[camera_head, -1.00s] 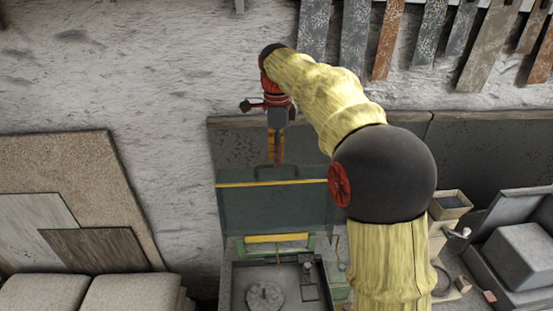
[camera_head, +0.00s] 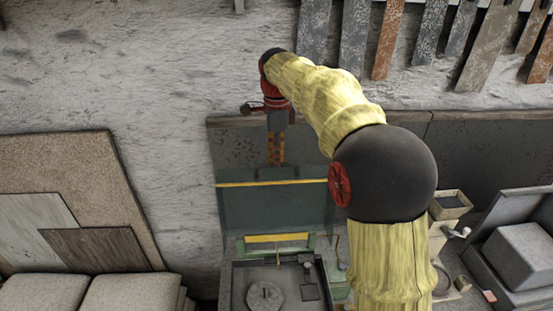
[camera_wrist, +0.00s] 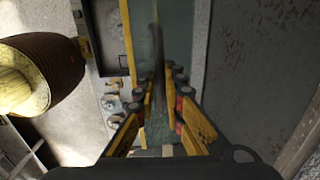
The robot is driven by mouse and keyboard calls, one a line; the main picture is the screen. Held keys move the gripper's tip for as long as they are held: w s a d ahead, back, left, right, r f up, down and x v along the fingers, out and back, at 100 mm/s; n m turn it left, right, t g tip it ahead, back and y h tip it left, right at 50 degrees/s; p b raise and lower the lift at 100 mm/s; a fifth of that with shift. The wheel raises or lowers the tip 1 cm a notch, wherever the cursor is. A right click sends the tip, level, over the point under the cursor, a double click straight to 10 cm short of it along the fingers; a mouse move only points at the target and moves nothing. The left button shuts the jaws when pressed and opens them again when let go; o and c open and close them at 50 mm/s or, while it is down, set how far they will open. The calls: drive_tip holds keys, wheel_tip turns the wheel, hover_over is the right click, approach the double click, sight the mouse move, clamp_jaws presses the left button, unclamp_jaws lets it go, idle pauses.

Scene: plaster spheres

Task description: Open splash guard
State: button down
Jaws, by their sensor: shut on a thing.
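The splash guard is a see-through greenish panel (camera_head: 270,208) with a yellow strip along its top, above the back of a machine basin (camera_head: 228,290). Its lower edge is near a green and yellow frame (camera_head: 277,238). My gripper (camera_head: 276,162) is at the panel's top middle, fingers pointing down, shut on the dark handle. In the wrist view, the handle (camera_wrist: 157,45) runs as a dark bar between the yellow fingers of my gripper (camera_wrist: 160,82), with the greenish panel (camera_wrist: 178,30) behind. The fingers partly hide the handle in the head view.
A grey wheel-like disc (camera_head: 265,296) lies in the basin. A dark board (camera_head: 470,150) stands along the wall behind. Stone slabs (camera_head: 75,200) lean at left. Boxes and small tools (camera_head: 450,202) crowd the right.

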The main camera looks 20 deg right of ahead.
idle(0.7)
drive_tip(key=shift+s+a+f+b, duration=0.2)
drive_tip(key=shift+s+b, duration=0.45)
drive_tip(key=shift+b, duration=0.45)
drive_tip(key=shift+t, duration=0.6)
drive_tip(key=s+b, duration=0.1)
drive_tip(key=s, duration=0.1)
drive_tip(key=s+b, duration=0.1)
drive_tip(key=s, duration=0.1)
drive_tip(key=s+a+b, duration=0.1)
drive_tip(key=s+b, duration=0.1)
drive_tip(key=shift+s+f, duration=0.1)
drive_tip(key=shift+f, duration=0.1)
drive_tip(key=c, duration=1.9)
unclamp_jaws()
drive_tip(key=r, duration=0.4)
drive_tip(key=s+r, duration=0.1)
drive_tip(key=r, duration=0.7)
drive_tip(key=shift+s+a, duration=0.15)
drive_tip(key=shift+a, duration=0.05)
